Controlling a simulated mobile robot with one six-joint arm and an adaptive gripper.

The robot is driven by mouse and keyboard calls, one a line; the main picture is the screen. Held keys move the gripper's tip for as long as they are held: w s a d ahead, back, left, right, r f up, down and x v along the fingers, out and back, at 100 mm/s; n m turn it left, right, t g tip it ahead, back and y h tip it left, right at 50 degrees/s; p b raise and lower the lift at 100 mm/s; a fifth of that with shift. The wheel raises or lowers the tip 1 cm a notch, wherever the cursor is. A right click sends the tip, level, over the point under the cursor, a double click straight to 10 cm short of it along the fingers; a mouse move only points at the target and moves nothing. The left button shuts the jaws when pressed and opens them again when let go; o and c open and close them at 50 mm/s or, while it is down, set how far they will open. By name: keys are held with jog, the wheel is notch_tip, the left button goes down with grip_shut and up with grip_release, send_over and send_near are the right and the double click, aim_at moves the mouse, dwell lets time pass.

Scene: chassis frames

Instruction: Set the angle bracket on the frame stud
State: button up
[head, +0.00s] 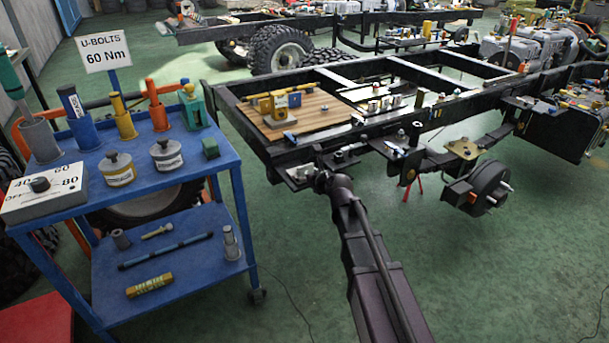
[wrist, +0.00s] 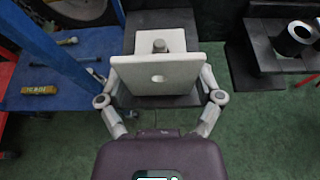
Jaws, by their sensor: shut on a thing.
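The angle bracket (wrist: 178,83) is pale grey, with an upright flange that has a round hole and a flat flange behind it. My gripper (wrist: 158,76) is shut on the bracket, one finger at each side. The frame stud (wrist: 159,45), a short grey cylinder, shows at the flat flange and seems to stand up through it. I cannot tell whether the flange rests fully on the dark frame plate (wrist: 158,18) below.
The blue cart (head: 225,160) with tools and a "60 Nm" sign stands to the left. The chassis frame (head: 250,135) carries a wooden board with yellow parts. A dark plate with a grey cylinder (wrist: 299,32) lies right of the bracket.

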jog(key=shift+f, duration=0.2)
dwell(0.4)
jog(key=o, duration=1.1)
jog(key=shift+w+r, duration=0.1)
jog(key=shift+r, duration=0.15)
jog(key=shift+r+p, duration=1.05)
jog(key=shift+p, duration=0.1)
jog(key=shift+r+p, duration=0.3)
notch_tip(320, 180, up, 5)
jog(key=p, duration=0.5)
